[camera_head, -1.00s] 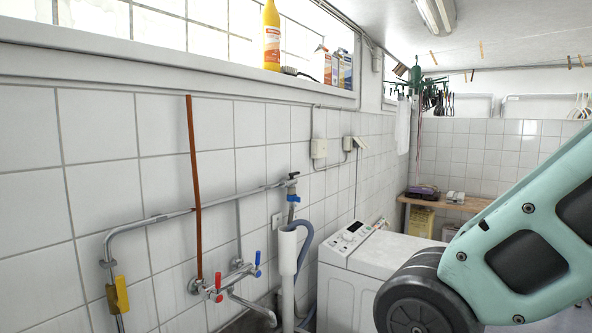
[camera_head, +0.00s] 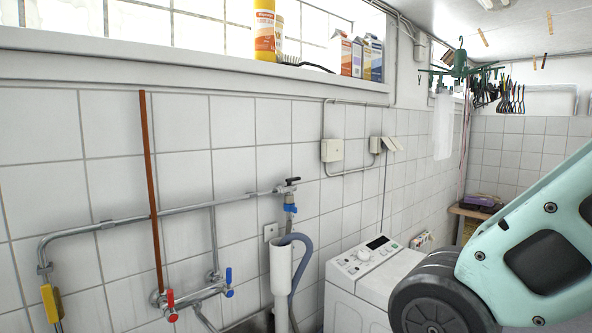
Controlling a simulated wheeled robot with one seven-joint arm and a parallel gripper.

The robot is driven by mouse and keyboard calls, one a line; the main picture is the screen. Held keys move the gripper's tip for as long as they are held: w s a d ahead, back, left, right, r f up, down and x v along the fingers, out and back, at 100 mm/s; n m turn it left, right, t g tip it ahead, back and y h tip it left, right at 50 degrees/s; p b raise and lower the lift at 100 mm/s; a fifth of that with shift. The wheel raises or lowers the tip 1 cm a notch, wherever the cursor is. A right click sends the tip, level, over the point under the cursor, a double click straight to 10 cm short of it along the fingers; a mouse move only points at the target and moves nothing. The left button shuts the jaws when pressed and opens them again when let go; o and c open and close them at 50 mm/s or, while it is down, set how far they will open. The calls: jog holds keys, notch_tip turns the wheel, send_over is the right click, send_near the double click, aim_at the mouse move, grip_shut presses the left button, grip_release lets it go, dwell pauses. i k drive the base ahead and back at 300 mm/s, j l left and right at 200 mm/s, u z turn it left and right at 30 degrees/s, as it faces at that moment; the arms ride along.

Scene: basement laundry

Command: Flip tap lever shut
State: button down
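The wall tap (camera_head: 195,293) is a chrome mixer low on the tiled wall at lower left. It has a red lever (camera_head: 171,305) on its left end and a blue lever (camera_head: 229,282) on its right end. A chrome spout runs down from it and leaves the bottom of the view. Further right, a pipe valve with a dark handle (camera_head: 288,185) and a blue part sits above a white standpipe. Which lever the task means, and whether any is open, I cannot tell. My gripper is out of view; only my arm shows at right, well apart from the tap.
A white washing machine (camera_head: 372,277) stands right of the standpipe (camera_head: 281,290), partly behind my arm. A grey hose (camera_head: 300,262) curves beside the standpipe. A red-brown vertical strip (camera_head: 151,190) hangs above the tap. Bottles and cartons stand on the high window ledge (camera_head: 180,50).

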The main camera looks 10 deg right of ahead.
aim_at(289, 180)
jog(key=i+l+u, duration=0.2)
jog(key=i+l, duration=0.15)
jog(key=i, duration=0.2)
jog(key=i+l+u, duration=0.2)
jog(key=i+l, duration=0.25)
jog(key=i, duration=0.1)
